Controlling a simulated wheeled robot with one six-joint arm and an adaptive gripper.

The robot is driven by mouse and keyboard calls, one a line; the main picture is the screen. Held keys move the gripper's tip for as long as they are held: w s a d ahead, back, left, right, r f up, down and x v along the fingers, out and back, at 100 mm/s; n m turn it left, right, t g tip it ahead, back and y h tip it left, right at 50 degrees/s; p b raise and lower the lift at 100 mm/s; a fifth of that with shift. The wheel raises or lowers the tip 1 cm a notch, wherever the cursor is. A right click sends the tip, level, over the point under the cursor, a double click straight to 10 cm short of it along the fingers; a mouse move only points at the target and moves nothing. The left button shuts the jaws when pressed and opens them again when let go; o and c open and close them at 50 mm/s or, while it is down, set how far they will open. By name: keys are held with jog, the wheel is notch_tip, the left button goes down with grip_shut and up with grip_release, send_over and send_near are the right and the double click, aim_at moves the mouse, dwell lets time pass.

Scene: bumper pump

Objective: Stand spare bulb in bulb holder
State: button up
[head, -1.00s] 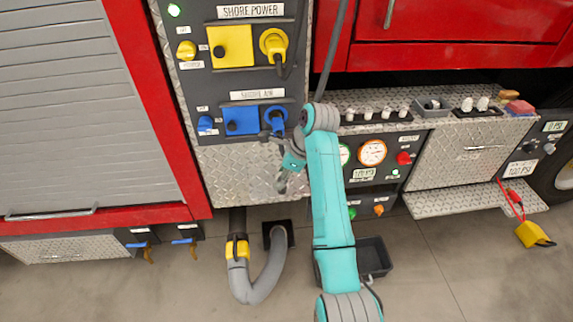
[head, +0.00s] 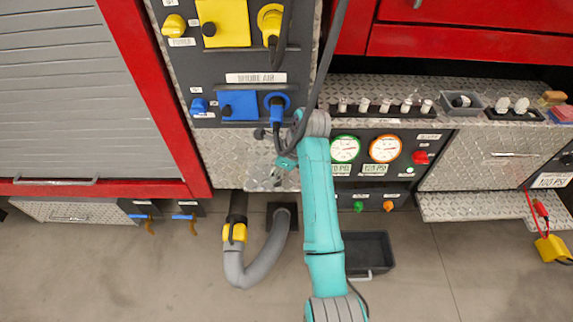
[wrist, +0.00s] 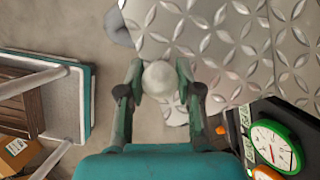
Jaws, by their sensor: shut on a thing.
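My gripper (wrist: 158,92) is shut on a pale round bulb (wrist: 160,78), which sits between its two fingers in the wrist view. In the head view my gripper (head: 278,174) is small, in front of the lower diamond-plate panel below the blue air panel; the bulb is hard to make out there. A black holder (head: 514,115) with two white round-topped bulbs (head: 503,104) stands on the diamond-plate shelf at the right, well apart from my gripper. A longer black rack (head: 370,113) with several small pale pieces lies left of it.
A small grey tray (head: 462,103) stands between the rack and the holder. Sponge-like blocks (head: 553,98) lie right of the holder. Gauges (head: 385,149) face out below the shelf. A grey hose (head: 262,262) and a dark bin (head: 370,252) are low in front.

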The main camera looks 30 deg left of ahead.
jog(key=shift+w+a, duration=0.1)
jog(key=shift+a, duration=0.05)
jog(key=shift+f, duration=0.15)
jog(key=o, duration=1.1)
jog(key=shift+c, duration=0.2)
